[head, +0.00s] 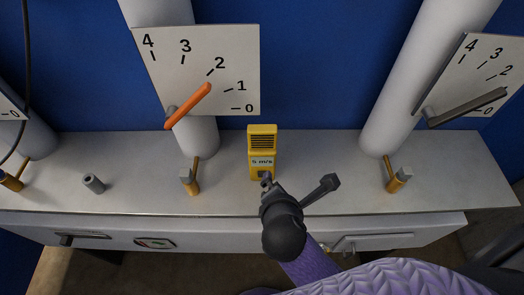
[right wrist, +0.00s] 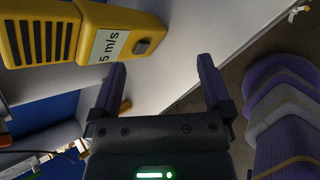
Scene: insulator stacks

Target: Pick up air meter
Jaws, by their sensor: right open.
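The air meter (head: 262,143) is a yellow box with a dark grille and a "5 m/s" display. It stands upright on the grey bench, right of the middle white column. My right gripper (head: 298,182) is open and empty at the bench's front. Its left finger overlaps the meter's lower edge in the head view; I cannot tell whether they touch. In the right wrist view the meter (right wrist: 88,36) is at the upper left, beyond the left finger and outside the open jaws (right wrist: 161,66). My left gripper is not in view.
Orange-and-grey valves (head: 190,180) stand left and right (head: 398,180) of the meter. A small grey cylinder (head: 94,184) is further left.

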